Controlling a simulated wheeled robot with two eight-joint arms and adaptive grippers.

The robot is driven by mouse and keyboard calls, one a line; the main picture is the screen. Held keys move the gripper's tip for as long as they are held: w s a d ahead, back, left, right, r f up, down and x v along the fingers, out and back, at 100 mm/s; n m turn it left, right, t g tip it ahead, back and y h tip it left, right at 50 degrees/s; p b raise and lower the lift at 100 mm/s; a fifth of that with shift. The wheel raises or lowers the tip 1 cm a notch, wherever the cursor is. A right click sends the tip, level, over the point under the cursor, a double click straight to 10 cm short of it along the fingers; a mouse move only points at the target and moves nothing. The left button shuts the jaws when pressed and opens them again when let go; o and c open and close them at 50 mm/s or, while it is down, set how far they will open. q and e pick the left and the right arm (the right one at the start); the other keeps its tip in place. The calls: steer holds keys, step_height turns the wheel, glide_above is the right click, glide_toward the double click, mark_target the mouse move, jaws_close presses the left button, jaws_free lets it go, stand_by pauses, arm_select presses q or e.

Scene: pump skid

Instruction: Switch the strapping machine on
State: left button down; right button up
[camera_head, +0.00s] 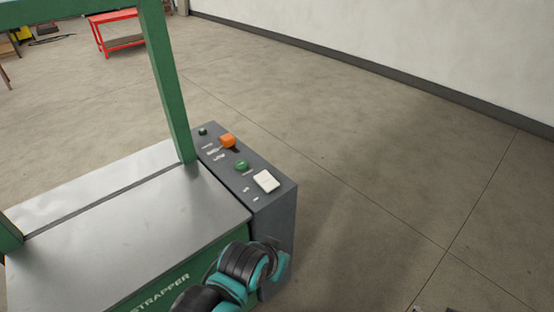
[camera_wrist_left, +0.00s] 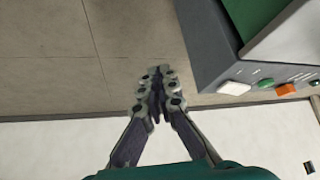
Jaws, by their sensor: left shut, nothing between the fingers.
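The strapping machine (camera_head: 130,215) is green with a bare metal top and a grey control panel (camera_head: 283,192) on its right side. The panel carries an orange switch (camera_head: 228,141), a green button (camera_head: 241,166), a white square (camera_head: 266,181) and a small dark green round part (camera_head: 202,131). My left arm reaches to the panel's near end in the head view, where its fingers are hidden. In the left wrist view my left gripper (camera_wrist_left: 156,95) is shut and empty, beside the panel and apart from its controls. The white square (camera_wrist_left: 233,88), green button (camera_wrist_left: 265,83) and orange switch (camera_wrist_left: 286,90) show there too.
A green frame post (camera_head: 168,85) rises from the machine beside the panel. The floor (camera_head: 380,180) right of the machine is clear up to the wall. A red table (camera_head: 115,30) stands far back on the left.

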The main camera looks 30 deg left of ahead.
arm_select(q)
steer(key=shift+w+d, duration=0.15)
steer(key=shift+w, duration=0.25)
arm_select(e)
steer(key=shift+w+d, duration=0.1)
steer(key=shift+w, duration=0.25)
arm_select(q)
steer(key=shift+s+r, duration=0.1)
arm_select(e)
steer(key=shift+s+r, duration=0.1)
steer(key=shift+o, duration=0.7)
arm_select(q)
steer(key=w+a+r+m+p, duration=0.2)
steer(key=w+a+r+p, duration=0.4)
steer(key=w, duration=0.4)
steer(key=w+a+m+t+p, duration=0.1)
steer(key=w+a, duration=0.3)
steer(key=a, duration=0.4)
steer(key=w+a+r+m+t+h+p, duration=0.1)
steer(key=w+a+m+p, duration=0.1)
steer(key=w+a, duration=0.3)
steer(key=a+p, duration=0.1)
steer(key=a, duration=0.2)
steer(key=shift+w+r+m, duration=0.15)
steer(key=shift+m, duration=0.25)
arm_select(e)
step_height(320, 180, up, 10)
arm_select(q)
steer(key=shift+a, duration=0.1)
